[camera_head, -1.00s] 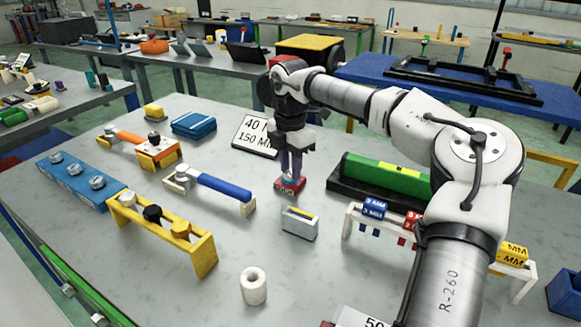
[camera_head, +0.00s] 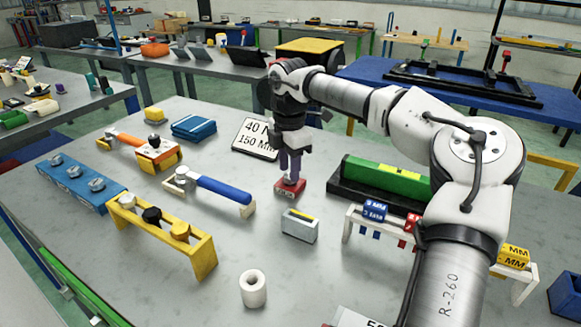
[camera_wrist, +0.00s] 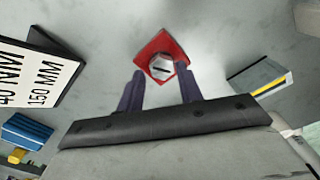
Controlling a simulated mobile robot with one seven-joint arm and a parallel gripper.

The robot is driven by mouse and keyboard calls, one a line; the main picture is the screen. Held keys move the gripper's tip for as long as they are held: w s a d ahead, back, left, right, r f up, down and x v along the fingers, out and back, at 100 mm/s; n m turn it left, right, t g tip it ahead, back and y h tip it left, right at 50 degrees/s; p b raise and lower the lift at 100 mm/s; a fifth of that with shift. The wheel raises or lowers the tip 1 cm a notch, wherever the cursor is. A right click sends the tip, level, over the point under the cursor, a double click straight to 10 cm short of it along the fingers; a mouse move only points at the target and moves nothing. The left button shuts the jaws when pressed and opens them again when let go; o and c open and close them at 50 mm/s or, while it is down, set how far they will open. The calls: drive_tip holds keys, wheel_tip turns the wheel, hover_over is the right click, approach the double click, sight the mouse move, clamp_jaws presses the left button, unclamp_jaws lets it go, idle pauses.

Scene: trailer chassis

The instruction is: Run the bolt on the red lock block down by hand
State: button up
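The red lock block (camera_head: 290,189) sits on the grey bench below my gripper. In the wrist view the red lock block (camera_wrist: 150,51) looks like a red diamond, with the bolt (camera_wrist: 161,67), a pale hex head with a dark slot, on top. My gripper (camera_wrist: 160,70) points down over the block, one purple finger on either side of the bolt head. The fingers stand apart with a gap beside the head, so it looks open. In the head view my gripper (camera_head: 290,178) hides most of the bolt.
A grey box with a yellow strip (camera_head: 300,225) stands close in front of the block. A sign reading 150 MM (camera_head: 256,138) is behind left, a blue-handled wrench (camera_head: 222,190) on a rest is left, and a green bar on a black base (camera_head: 385,175) is right.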

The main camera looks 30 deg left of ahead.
drive_tip(key=shift+o, duration=1.1)
drive_tip(key=shift+s, duration=0.1)
drive_tip(key=shift+f, duration=0.15)
drive_tip(key=shift+d, duration=0.1)
wheel_tip(320, 180, up, 14)
drive_tip(key=shift+f, duration=0.15)
